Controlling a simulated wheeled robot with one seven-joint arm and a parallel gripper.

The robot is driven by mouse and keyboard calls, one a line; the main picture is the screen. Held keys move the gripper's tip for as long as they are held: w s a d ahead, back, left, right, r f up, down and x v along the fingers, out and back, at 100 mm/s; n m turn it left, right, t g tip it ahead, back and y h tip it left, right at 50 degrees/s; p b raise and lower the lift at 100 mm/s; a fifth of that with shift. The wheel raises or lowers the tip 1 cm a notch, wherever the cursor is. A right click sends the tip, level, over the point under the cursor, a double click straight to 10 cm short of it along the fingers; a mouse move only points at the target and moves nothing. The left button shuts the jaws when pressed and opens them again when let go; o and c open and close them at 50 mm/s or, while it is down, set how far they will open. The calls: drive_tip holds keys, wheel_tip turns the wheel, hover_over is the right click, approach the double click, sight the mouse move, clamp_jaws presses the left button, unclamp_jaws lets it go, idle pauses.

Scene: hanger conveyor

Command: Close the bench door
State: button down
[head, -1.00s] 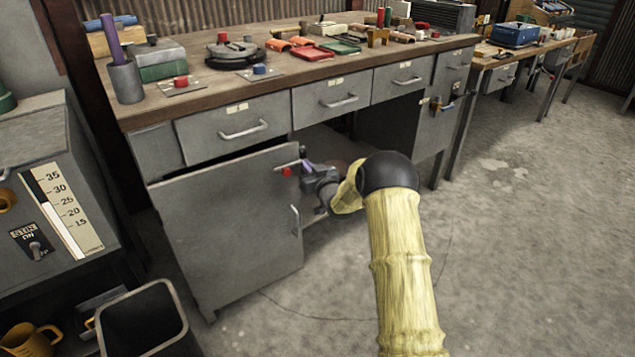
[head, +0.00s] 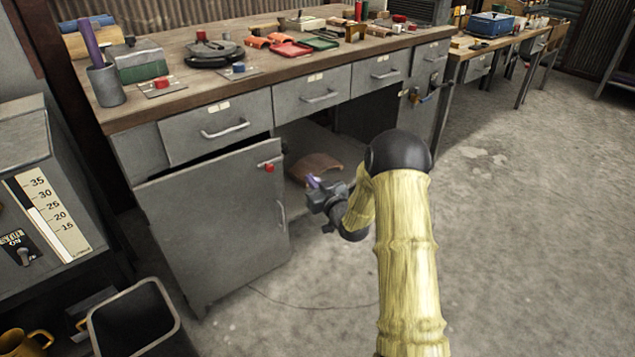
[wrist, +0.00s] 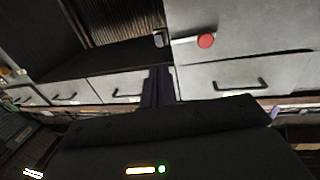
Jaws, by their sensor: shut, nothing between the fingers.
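The grey bench door (head: 205,235) hangs open at the lower left of the bench in the head view. It has a bar handle (head: 282,217) near its free edge and a red-knobbed latch (head: 268,167) at its top corner. My gripper (head: 312,182) is right of the door's free edge, in front of the open cabinet space, apart from the latch. It is shut and empty. In the wrist view, my gripper's dark fingers (wrist: 158,88) point toward grey panels, and a red knob (wrist: 205,41) shows to their right.
The wooden bench top (head: 260,40) carries trays, tools and a pen cup. Grey drawers (head: 215,128) sit above the door. A brown curved object (head: 315,166) lies inside the cabinet. An open bin (head: 135,318) stands front left. The floor at right is clear.

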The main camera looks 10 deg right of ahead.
drive_tip(key=shift+v, duration=1.1)
drive_tip(key=s+a+r+m+g+h, duration=0.1)
drive_tip(key=s+g, duration=0.6)
drive_tip(key=s, duration=1)
drive_tip(key=s+a+r+m+g+h+p, duration=0.1)
drive_tip(key=s+g, duration=0.6)
drive_tip(key=s, duration=1)
wheel_tip(320, 180, up, 3)
drive_tip(key=a+m+h, duration=0.1)
drive_tip(key=h, duration=0.2)
drive_tip(key=shift+a+f+g, duration=0.25)
drive_tip(key=shift+a+g, duration=0.1)
drive_tip(key=shift+g, duration=0.05)
